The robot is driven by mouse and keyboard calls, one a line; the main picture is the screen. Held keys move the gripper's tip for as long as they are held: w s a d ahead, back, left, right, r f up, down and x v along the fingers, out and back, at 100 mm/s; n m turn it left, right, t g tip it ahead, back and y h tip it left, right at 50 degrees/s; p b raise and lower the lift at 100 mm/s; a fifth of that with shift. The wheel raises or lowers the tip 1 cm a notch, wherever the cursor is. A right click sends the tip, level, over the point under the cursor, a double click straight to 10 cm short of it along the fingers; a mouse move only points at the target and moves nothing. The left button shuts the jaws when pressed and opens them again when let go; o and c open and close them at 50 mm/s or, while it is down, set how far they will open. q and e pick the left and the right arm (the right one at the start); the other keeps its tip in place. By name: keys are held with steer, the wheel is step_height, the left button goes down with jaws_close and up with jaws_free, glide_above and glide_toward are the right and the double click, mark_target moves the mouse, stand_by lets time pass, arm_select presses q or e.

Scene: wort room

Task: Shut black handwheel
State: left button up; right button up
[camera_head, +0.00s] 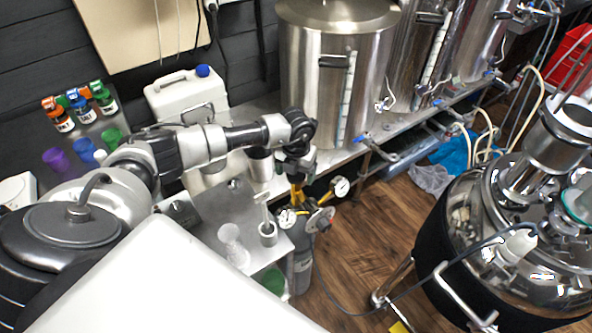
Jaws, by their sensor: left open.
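A gas cylinder (302,268) stands on the floor beside the metal bench, with yellow regulator fittings and two round white gauges, one at the right (340,187) and one at the left (287,218). A dark round knob (320,220) sits at the cylinder's top; I cannot tell for certain whether it is the black handwheel. My left gripper (297,178) reaches in from the left and points down, open, just above the yellow fittings. Its fingertips overlap the fittings in the picture, so contact is unclear. My right gripper is not in view.
A steel pot (335,75) and a white jerrycan (187,98) stand behind the arm. A small metal table (215,212) with a clear flask (233,245) is left of the cylinder. A large kettle (520,235) stands right. Wooden floor (375,240) between is mostly clear.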

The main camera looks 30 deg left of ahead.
arm_select(q)
steer(key=c, duration=0.9)
